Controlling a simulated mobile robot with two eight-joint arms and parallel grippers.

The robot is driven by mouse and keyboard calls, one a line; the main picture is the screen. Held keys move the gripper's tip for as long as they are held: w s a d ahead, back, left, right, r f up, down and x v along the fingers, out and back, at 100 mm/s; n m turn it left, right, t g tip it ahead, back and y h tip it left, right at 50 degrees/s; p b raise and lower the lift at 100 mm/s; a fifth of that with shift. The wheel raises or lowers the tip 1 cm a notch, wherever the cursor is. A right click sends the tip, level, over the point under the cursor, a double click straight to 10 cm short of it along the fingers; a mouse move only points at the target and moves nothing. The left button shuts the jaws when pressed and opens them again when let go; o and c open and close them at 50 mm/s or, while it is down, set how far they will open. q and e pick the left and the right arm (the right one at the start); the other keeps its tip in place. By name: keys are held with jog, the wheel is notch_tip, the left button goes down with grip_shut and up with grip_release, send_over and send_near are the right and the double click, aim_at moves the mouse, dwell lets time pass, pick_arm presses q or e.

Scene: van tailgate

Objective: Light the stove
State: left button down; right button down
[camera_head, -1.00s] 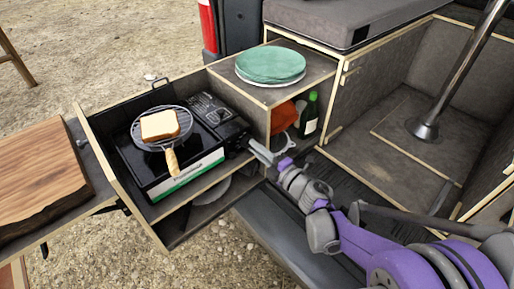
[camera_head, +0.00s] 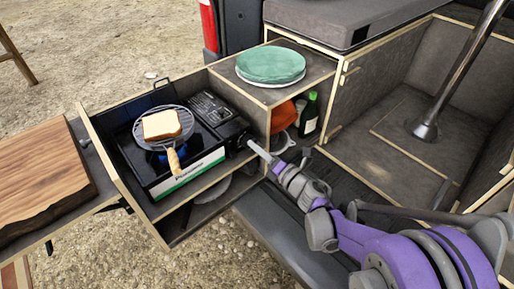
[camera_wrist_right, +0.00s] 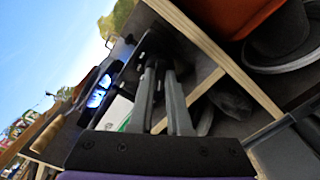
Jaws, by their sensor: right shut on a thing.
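The black camping stove (camera_head: 197,172) sits in the pulled-out drawer, with a white and green front. A round wire grill (camera_head: 150,144) with a wooden handle lies over the burner and carries a slice of bread (camera_head: 161,125). Blue flame (camera_head: 158,160) shows under the grill; it also glows in the right wrist view (camera_wrist_right: 97,97). My right gripper (camera_head: 250,145) is at the stove's right front end, shut on the stove knob, which its fingers mostly hide. In the right wrist view the fingers (camera_wrist_right: 162,68) reach to the dark stove end. My left gripper is not in view.
A wooden board (camera_head: 40,170) lies left of the drawer. Green plates (camera_head: 271,64) rest on the cabinet top. A green bottle (camera_head: 309,115) and an orange-red item (camera_head: 283,117) stand in the compartment beside my right gripper. The van floor to the right is mostly clear.

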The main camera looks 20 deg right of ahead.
dwell(0.4)
jog(key=c, duration=0.9)
grip_release()
jog(key=shift+o, duration=0.2)
jog(key=v, duration=1)
jog(key=shift+s+p, duration=0.3)
jog(key=shift+s, duration=0.1)
jog(key=shift+d, duration=0.1)
